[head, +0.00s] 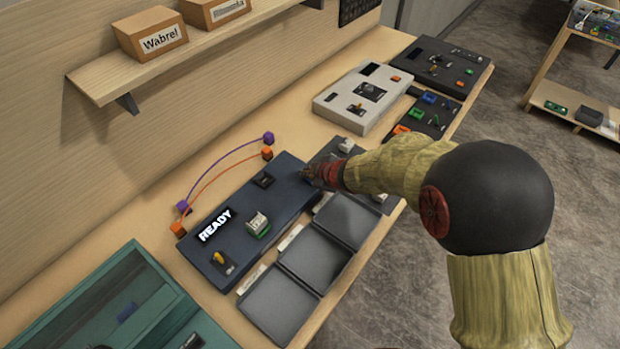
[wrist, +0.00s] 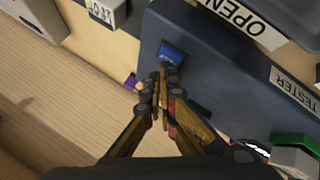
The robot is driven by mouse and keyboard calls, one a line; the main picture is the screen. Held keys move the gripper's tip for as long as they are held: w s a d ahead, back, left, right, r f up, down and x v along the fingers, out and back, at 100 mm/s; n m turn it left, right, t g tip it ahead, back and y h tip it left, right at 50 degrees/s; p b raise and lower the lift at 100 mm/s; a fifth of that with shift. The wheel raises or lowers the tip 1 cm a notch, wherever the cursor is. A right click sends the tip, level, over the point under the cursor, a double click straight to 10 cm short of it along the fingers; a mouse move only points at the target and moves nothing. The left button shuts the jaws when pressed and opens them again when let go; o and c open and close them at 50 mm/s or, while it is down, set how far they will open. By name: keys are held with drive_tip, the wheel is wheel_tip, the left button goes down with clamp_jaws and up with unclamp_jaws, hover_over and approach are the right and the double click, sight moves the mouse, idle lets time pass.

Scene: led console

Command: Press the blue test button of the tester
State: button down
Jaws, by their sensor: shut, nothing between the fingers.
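The tester (head: 240,205) is a dark blue console on the bench, with a lit display (head: 214,226) that reads READY. In the wrist view its body (wrist: 225,75) carries a TESTER label (wrist: 294,92). The blue button (wrist: 173,50) sits near one end of the tester, just beyond my fingertips in the wrist view. My gripper (wrist: 165,72) is shut and empty, its tips overlapping the button's near edge in the picture. I cannot tell whether they touch it. In the head view my gripper (head: 308,173) is over the tester's far right end and hides the button.
Grey trays (head: 280,303) line the bench's front edge beside the tester. Purple and orange cables (head: 220,165) arch behind it. A white console (head: 362,97) and a black one (head: 440,66) stand farther back. A green case (head: 110,300) lies at front left. A shelf (head: 190,50) overhangs the back.

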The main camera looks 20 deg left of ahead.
sight(308, 179)
drive_tip(key=shift+f+b, duration=0.3)
drive_tip(key=shift+f, duration=0.15)
idle(1.0)
drive_tip(key=shift+r, duration=0.15)
drive_tip(key=shift+r+p, duration=0.8)
drive_tip(key=shift+p, duration=0.2)
wheel_tip(308, 179, up, 5)
drive_tip(key=p, duration=0.5)
idle(0.4)
